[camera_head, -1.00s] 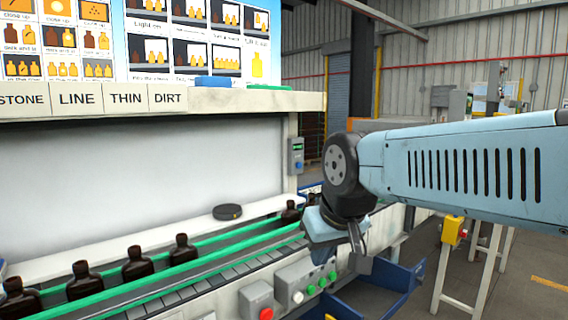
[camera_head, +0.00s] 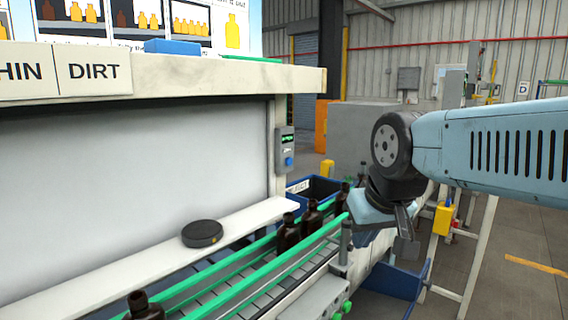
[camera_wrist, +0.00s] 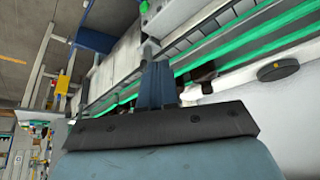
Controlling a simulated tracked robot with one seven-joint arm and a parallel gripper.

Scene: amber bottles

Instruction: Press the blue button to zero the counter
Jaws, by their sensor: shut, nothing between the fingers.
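The counter (camera_head: 285,142) is a small grey box with a lit green display, fixed to the post at the right end of the white booth. Its round blue button (camera_head: 288,161) sits below the display, in plain sight. My gripper (camera_head: 406,240) is to the right of the counter and lower in the picture, apart from it. It is shut and empty, pointing downward, and also shows in the wrist view (camera_wrist: 152,60). The counter is not seen in the wrist view.
Dark bottles (camera_head: 288,234) stand on the conveyor between green rails (camera_head: 290,268). A black puck (camera_head: 202,233) lies on the white ledge (camera_head: 130,276). A blue bin (camera_head: 316,188) is behind the conveyor's end. Open floor lies at right.

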